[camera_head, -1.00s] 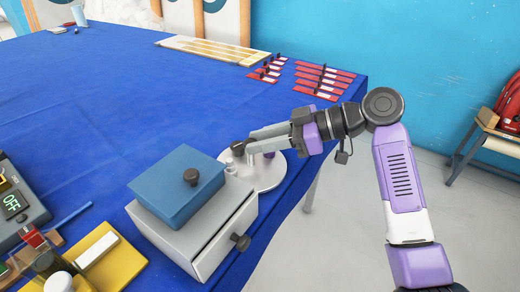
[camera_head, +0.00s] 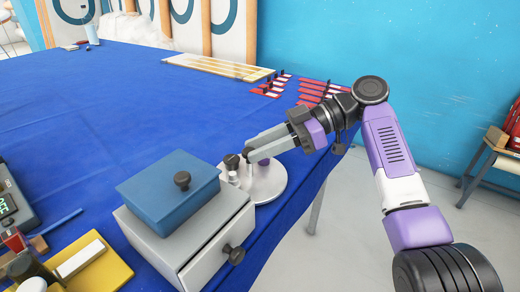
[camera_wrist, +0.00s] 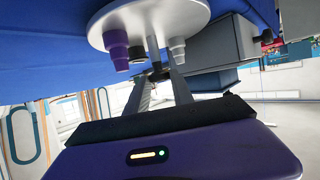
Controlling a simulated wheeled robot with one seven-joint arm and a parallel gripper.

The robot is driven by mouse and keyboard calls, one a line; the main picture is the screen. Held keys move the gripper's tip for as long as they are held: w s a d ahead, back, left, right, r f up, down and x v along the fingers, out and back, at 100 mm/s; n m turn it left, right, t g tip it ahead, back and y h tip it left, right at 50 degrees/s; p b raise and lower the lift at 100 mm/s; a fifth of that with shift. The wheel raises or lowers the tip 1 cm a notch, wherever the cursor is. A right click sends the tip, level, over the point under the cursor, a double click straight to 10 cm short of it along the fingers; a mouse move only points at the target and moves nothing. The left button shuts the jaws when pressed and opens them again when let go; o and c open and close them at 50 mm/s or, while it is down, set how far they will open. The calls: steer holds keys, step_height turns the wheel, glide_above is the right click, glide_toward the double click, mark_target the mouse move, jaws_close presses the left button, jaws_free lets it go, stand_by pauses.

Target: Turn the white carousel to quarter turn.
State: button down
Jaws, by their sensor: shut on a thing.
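The white carousel (camera_head: 270,187) is a round disc near the right edge of the blue table, just behind the grey drawer box. It carries a dark knob (camera_head: 232,161), a small white piece (camera_head: 233,178) and a purple piece (camera_head: 264,162). In the wrist view the white disc (camera_wrist: 185,12) appears at the top, with the purple piece (camera_wrist: 117,48) left of my fingers and a whitish piece (camera_wrist: 177,48) right of them. My gripper (camera_head: 247,158) reaches over the disc from the right, shut on the carousel's knob. The grip itself is partly hidden.
The grey drawer box (camera_head: 190,240) with a blue lidded box (camera_head: 168,190) on it stands close in front of the carousel. Red strips (camera_head: 318,88) and a pale board (camera_head: 218,67) lie farther back. The table's middle is clear.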

stand_by(0.4)
steer(key=c, duration=1.1)
jaws_free()
steer(key=shift+v, duration=3.95)
